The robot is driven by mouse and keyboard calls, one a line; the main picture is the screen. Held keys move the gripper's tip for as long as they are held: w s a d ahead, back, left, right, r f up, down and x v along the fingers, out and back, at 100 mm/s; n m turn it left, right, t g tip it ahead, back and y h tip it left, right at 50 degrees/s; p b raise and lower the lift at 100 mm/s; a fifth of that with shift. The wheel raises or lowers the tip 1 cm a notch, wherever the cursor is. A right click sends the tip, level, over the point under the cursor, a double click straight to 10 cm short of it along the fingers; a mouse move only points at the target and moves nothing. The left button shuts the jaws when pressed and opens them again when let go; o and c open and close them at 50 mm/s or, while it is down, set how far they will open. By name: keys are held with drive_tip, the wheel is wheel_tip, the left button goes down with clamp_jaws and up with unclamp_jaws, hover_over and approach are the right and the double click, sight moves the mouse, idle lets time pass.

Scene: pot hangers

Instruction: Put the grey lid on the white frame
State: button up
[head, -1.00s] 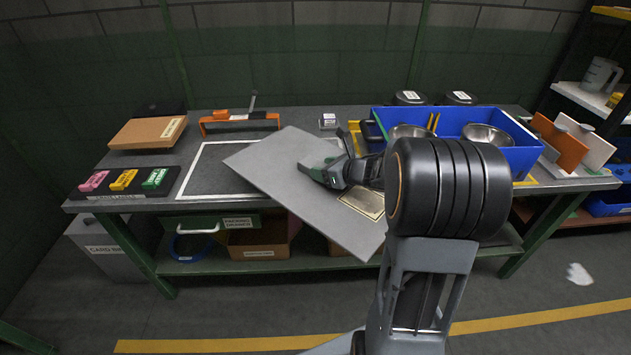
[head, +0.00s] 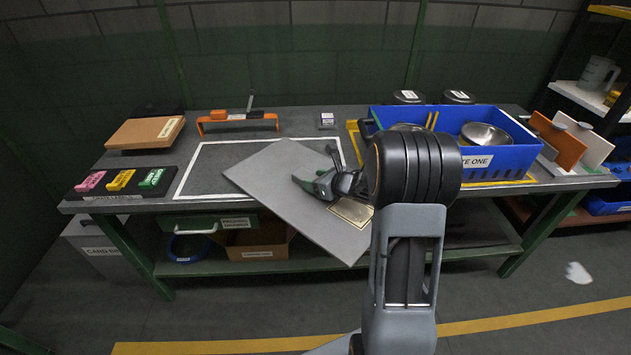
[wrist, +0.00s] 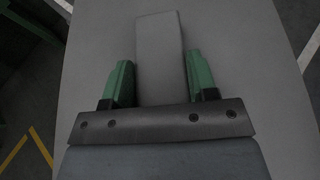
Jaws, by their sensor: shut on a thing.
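The grey lid (head: 272,180) is a large flat plate with a gold label on it. My gripper (head: 316,184) is shut on the lid's handle. In the wrist view the green fingers stand on both sides of the grey handle (wrist: 160,50), with the plate filling most of the view. The lid is held tilted above the table's front edge. The white frame (head: 191,169) is a white outline on the dark tabletop. The lid hides its front right part, and its left and back lines show.
A blue crate (head: 508,162) with metal bowls stands to the right in a yellow outline. Coloured label blocks (head: 122,180) and a brown box (head: 145,133) are at the left.

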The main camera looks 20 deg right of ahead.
drive_tip(key=o, duration=1.2)
drive_tip(key=shift+s, duration=0.15)
